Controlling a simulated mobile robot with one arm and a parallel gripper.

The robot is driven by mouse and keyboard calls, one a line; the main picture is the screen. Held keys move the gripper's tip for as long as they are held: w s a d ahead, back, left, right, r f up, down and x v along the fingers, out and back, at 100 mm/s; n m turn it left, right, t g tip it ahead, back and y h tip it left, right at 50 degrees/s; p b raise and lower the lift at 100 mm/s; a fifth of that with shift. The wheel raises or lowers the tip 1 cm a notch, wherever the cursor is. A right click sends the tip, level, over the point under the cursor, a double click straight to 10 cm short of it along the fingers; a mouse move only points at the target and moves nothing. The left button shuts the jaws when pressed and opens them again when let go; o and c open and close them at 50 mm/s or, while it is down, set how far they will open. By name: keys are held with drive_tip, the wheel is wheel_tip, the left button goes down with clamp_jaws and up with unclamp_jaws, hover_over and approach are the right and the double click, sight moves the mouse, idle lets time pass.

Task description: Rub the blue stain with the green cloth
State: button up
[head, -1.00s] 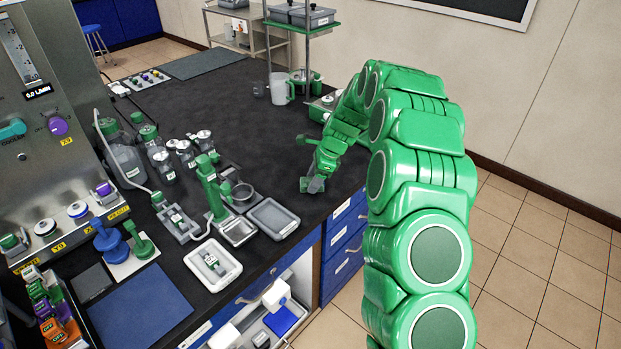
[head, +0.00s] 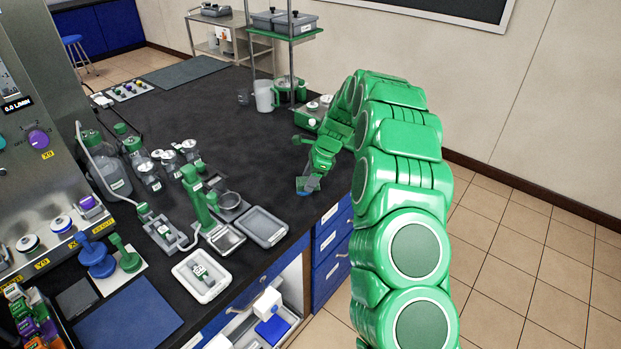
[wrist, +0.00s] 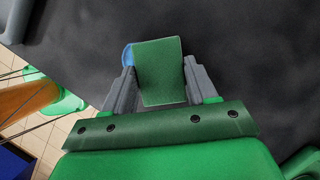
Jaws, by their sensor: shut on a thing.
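In the wrist view, the green cloth (wrist: 160,72) is a folded pad held between the two grey fingers of my gripper (wrist: 158,84). The blue stain (wrist: 128,56) shows as a rounded edge beside the cloth's left side, on the dark bench top. The cloth hides the rest of it. In the head view, my gripper (head: 307,187) is low over the bench near its right edge, with a patch of blue stain (head: 313,183) showing at its fingers. I cannot tell whether the cloth touches the bench.
A grey tray (head: 263,227), a white tray (head: 201,275) and several bottles stand to the left. The middle of the bench top (head: 215,115) is clear.

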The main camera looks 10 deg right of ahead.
sight(293, 197)
drive_tip(key=shift+s+a, duration=2.15)
drive_tip(key=shift+s, duration=0.1)
wheel_tip(293, 197, up, 8)
drive_tip(key=shift+w, duration=0.1)
